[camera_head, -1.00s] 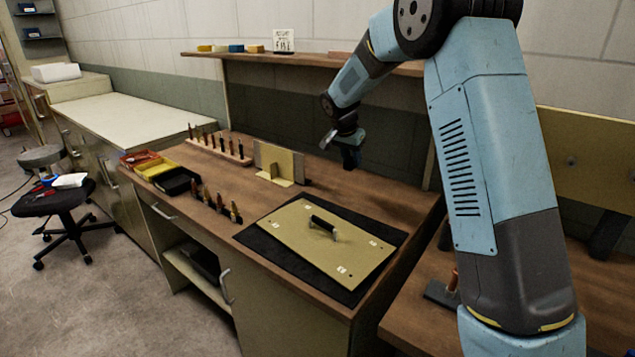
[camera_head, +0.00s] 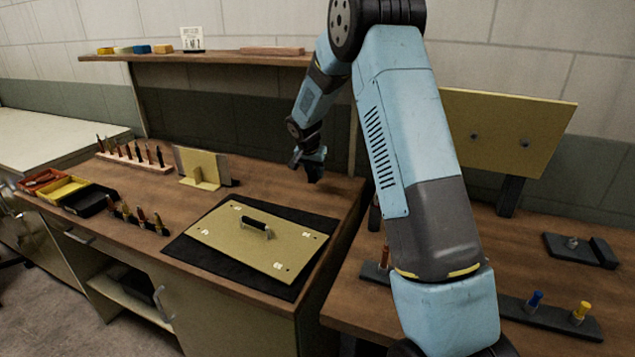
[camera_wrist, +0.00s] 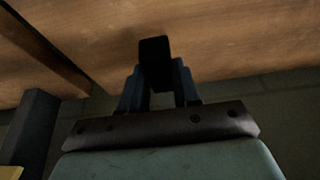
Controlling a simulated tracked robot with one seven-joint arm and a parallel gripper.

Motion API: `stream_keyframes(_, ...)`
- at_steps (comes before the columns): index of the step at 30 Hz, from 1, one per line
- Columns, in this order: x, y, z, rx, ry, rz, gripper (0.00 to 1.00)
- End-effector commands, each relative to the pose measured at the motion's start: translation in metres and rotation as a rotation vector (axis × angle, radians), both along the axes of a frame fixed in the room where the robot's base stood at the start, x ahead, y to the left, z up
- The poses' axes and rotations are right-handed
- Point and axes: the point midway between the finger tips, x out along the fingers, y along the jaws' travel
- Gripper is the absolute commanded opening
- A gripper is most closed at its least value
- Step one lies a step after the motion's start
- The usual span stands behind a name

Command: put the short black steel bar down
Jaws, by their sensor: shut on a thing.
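My gripper (camera_head: 311,166) is at the back right of the wooden workbench in the head view, close to the bench's right edge. In the wrist view my gripper (camera_wrist: 157,90) is shut on the short black steel bar (camera_wrist: 155,62), whose dark end sticks out past the fingertips. The bar also shows in the head view as a small dark piece below the gripper (camera_head: 315,175). It is over the wood; I cannot tell whether it touches the surface.
A yellow-green panel with a black handle (camera_head: 215,238) lies on a black mat (camera_head: 184,254). A small upright panel on a stand (camera_head: 200,184), a tool rack (camera_head: 133,160) and coloured trays (camera_head: 62,190) stand to the left. A second bench (camera_head: 372,312) is at right. Bare wood surrounds the gripper.

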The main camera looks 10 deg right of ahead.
Motion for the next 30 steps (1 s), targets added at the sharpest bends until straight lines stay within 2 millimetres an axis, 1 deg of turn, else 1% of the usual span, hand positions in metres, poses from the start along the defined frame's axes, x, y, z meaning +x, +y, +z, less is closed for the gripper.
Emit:
stream_keyframes(4,0.001,-0.005,-0.005,0.0,0.0,-0.001,0.0)
stream_keyframes(7,0.001,-0.011,-0.012,0.0,0.0,-0.002,0.0)
stream_keyframes(12,0.002,-0.01,-0.035,0.0,0.0,0.001,0.0)
stream_keyframes(14,0.002,-0.01,-0.04,0.0,0.0,0.001,0.0)
stream_keyframes(24,0.002,-0.009,-0.043,0.0,-0.001,0.001,0.0)
stream_keyframes(25,0.001,-0.009,-0.044,0.0,0.0,0.001,0.32)
stream_keyframes(30,0.001,-0.009,-0.044,0.0,0.0,0.001,0.49)
